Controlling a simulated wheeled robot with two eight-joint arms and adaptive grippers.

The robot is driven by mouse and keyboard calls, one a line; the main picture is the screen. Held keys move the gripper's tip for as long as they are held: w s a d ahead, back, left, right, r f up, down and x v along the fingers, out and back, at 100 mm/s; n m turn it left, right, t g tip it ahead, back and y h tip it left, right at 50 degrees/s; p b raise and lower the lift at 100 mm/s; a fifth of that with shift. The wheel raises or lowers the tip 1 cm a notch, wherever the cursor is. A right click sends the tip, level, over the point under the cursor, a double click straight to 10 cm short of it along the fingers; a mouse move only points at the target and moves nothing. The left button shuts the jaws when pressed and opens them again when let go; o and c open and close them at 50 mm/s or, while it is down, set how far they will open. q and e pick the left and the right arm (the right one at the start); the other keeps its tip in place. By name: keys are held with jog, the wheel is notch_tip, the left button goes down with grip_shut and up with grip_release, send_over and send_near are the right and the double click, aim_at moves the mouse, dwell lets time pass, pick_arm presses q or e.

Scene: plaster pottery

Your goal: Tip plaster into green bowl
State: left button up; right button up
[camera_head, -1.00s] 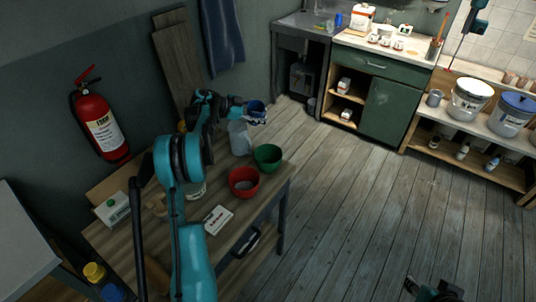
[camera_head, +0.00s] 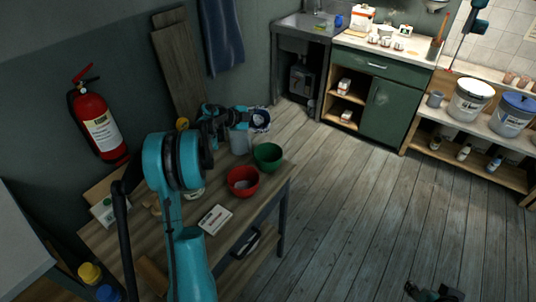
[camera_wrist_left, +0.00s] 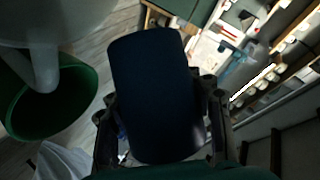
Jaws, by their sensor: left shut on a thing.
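The green bowl (camera_head: 268,156) stands upright near the far right corner of the wooden workbench. It also shows at the left of the left wrist view (camera_wrist_left: 82,100), partly covered by a pale grey shape. My left gripper (camera_head: 242,118) is shut on a blue and white cup (camera_head: 261,120), held in the air beyond the green bowl, apart from it. The cup appears tilted, with its round face turned to the head camera. It fills the middle of the left wrist view as a dark blue shape (camera_wrist_left: 155,95). My right gripper (camera_head: 435,293) is at the bottom edge, its fingers unclear.
A clear pitcher (camera_head: 239,142) stands close to the green bowl, below the left gripper. A red bowl (camera_head: 243,187) with pale contents and a white card (camera_head: 215,220) are nearer on the bench (camera_head: 207,263). The floor to the right is open.

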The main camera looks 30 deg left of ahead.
pick_arm(q)
jog(key=shift+r+m+y, duration=0.25)
jog(key=shift+m+y, duration=0.05)
jog(key=shift+r+m+t, duration=0.15)
jog(key=shift+m+t, duration=0.15)
jog(key=shift+f+m+t+y+b, duration=0.65)
jog(key=shift+f+m+b, duration=0.2)
jog(key=shift+m+b, duration=0.2)
jog(key=shift+s+d+f+m+t+y+b, duration=0.3)
jog(key=shift+s+d+m+b, duration=0.2)
jog(key=shift+d+b, duration=0.2)
jog(key=shift+d, duration=0.1)
jog(key=shift+d+f+m+t+b, duration=0.1)
jog(key=shift+f+m+t+b, duration=0.3)
jog(key=shift+m+b, duration=0.35)
